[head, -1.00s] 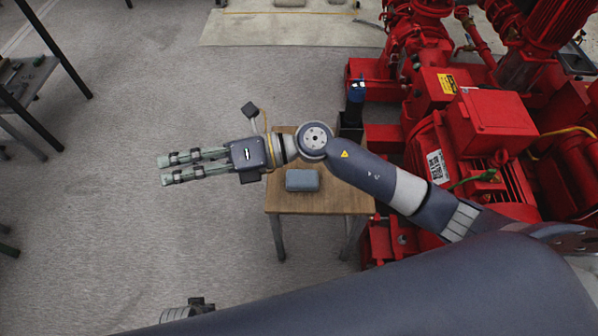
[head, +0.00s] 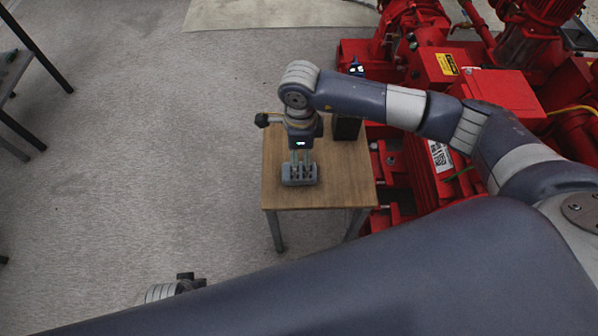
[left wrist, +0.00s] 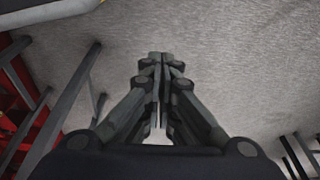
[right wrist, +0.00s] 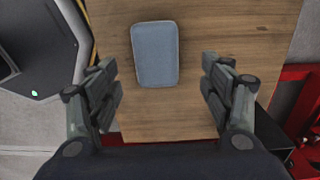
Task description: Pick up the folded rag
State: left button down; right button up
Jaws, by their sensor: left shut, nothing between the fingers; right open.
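The folded rag (head: 300,181) is a small blue-grey rectangular pad lying flat on the wooden table (head: 340,185). In the right wrist view the whole rag (right wrist: 155,54) shows on the bare wood, a little beyond and between the fingertips. My right gripper (head: 302,172) points down at the rag, and its fingers partly cover the rag in the head view. In the right wrist view my right gripper (right wrist: 160,80) is open and empty, with a finger to each side. My left gripper (left wrist: 158,58) is shut and empty, over the grey floor.
A black box-like object (head: 347,127) stands at the table's back right corner. The red pumpset (head: 480,120) is close to the right of the table. Open grey floor (head: 150,130) lies to the left, with a dark-legged table (head: 30,75) at the far left.

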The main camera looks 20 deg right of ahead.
aim_at(286, 173)
jog(key=f, duration=0.5)
jog(key=shift+s+a+b, duration=0.15)
jog(key=shift+s+b, duration=0.1)
jog(key=shift+b, duration=0.05)
jog(key=shift+f, duration=0.45)
pick_arm(q)
jog(key=r, duration=0.2)
jog(key=shift+w+r, duration=0.3)
jog(key=shift+r, duration=0.05)
pick_arm(e)
jog(key=c, duration=1.1)
